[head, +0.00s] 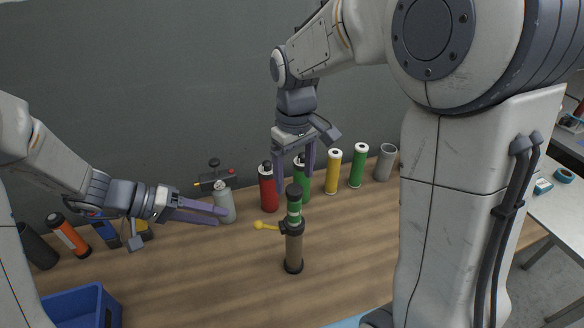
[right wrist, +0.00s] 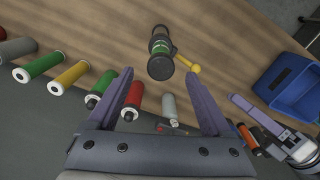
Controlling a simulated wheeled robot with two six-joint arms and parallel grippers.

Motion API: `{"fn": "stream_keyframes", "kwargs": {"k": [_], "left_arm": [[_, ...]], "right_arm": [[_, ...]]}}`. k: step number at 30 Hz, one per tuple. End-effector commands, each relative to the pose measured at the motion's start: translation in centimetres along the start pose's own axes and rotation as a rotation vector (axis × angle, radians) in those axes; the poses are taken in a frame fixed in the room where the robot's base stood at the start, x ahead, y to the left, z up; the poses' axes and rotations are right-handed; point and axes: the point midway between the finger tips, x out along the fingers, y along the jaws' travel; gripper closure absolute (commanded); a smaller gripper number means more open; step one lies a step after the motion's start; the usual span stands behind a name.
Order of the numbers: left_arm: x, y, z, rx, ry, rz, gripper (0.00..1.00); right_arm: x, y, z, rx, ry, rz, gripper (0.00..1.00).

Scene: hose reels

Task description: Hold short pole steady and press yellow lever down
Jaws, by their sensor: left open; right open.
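The short pole (head: 294,248) stands upright on the wooden table, with a green band and a dark cap on top. The yellow lever (head: 265,226) sticks out to its left from a dark collar. My left gripper (head: 224,216) is open and empty, left of the lever and apart from it. My right gripper (head: 294,188) is open and points down, above and close behind the pole's top. In the right wrist view the pole (right wrist: 160,50) and lever (right wrist: 188,64) appear beyond the open fingers (right wrist: 158,100), with nothing between them.
Red (head: 268,188), yellow (head: 332,174) and green (head: 357,167) cylinders line the table's back edge by the wall, with a grey one (head: 385,162) at right. A grey bottle-like object (head: 225,203) stands behind my left gripper. A blue bin (head: 84,306) sits at front left. The table around the pole's base is clear.

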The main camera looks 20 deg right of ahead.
Motion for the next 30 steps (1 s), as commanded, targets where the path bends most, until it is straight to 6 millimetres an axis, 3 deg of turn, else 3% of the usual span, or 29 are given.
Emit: {"fn": "stream_keyframes", "kwargs": {"k": [9,15,27,28,30], "left_arm": [[0.0,0.0,0.0,0.000,0.000,0.000,0.50],[0.0,0.0,0.0,0.000,0.000,0.000,0.50],[0.0,0.0,0.0,0.000,0.000,0.000,0.50],[0.0,0.0,0.0,0.000,0.000,0.000,0.50],[0.0,0.0,0.0,0.000,0.000,0.000,0.50]], "right_arm": [[5.8,-0.1,0.1,-0.001,-0.006,-0.002,0.16],[8.2,-0.1,0.1,-0.001,-0.003,-0.002,0.16],[9.1,-0.1,0.1,0.000,0.000,-0.001,0.16],[9.1,-0.1,0.1,0.000,0.000,-0.001,0.20],[9.1,-0.1,0.1,0.000,0.000,-0.001,0.47]]}}
